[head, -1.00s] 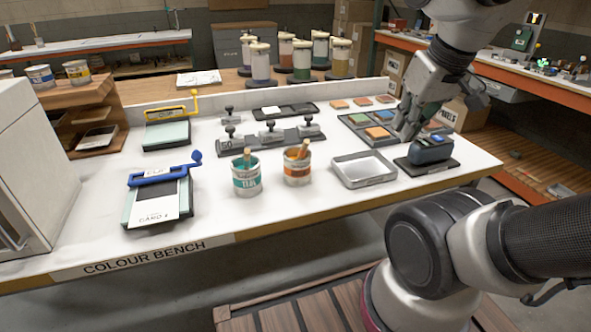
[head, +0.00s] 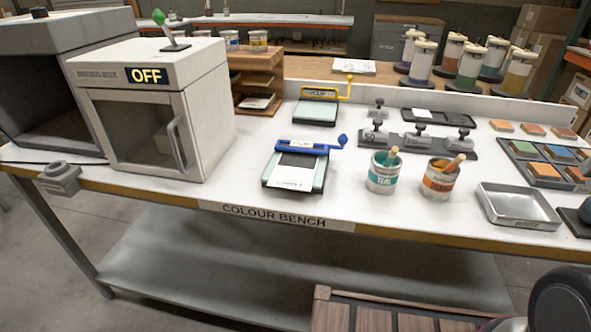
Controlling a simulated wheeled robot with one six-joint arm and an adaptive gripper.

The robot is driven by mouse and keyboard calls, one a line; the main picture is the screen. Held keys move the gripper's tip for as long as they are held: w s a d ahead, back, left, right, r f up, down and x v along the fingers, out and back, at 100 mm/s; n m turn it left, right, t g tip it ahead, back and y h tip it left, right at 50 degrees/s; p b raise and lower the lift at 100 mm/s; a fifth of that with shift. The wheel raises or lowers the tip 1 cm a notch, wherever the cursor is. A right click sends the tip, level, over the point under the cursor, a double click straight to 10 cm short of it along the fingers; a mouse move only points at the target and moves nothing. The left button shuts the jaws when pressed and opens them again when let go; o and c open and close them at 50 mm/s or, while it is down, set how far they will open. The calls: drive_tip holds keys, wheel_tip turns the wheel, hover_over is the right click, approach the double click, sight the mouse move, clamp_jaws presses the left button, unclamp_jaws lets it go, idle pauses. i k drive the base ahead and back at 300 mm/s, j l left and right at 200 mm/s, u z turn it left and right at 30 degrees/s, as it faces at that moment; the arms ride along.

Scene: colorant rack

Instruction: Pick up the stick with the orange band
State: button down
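A wooden stick (head: 455,162) leans up out of the open can with an orange label (head: 439,181) on the white bench. Its lower part is hidden inside the can, and I cannot clearly make out a band on it. A second stick (head: 391,155), greenish, stands in the can with a teal label (head: 381,177) just to the left. My gripper is outside the head view now.
A metal tray (head: 518,225) lies right of the orange can. A row of weights on a dark base (head: 403,146) stands behind the cans. A clipped card board (head: 296,170) and white oven (head: 205,130) are to the left.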

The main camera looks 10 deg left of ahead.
sight(460, 158)
drive_tip(key=z, duration=0.5)
drive_tip(key=j+z, duration=0.2)
drive_tip(key=z, duration=0.25)
drive_tip(key=k+j+z, duration=0.15)
drive_tip(key=z, duration=0.3)
drive_tip(key=k+j+z, duration=0.15)
drive_tip(key=z, duration=0.3)
drive_tip(key=k+j+z, duration=0.2)
drive_tip(key=k+j, duration=0.15)
drive_tip(key=k, duration=0.15)
drive_tip(key=k+j+z, duration=0.2)
drive_tip(key=k, duration=0.3)
drive_tip(key=j, duration=0.1)
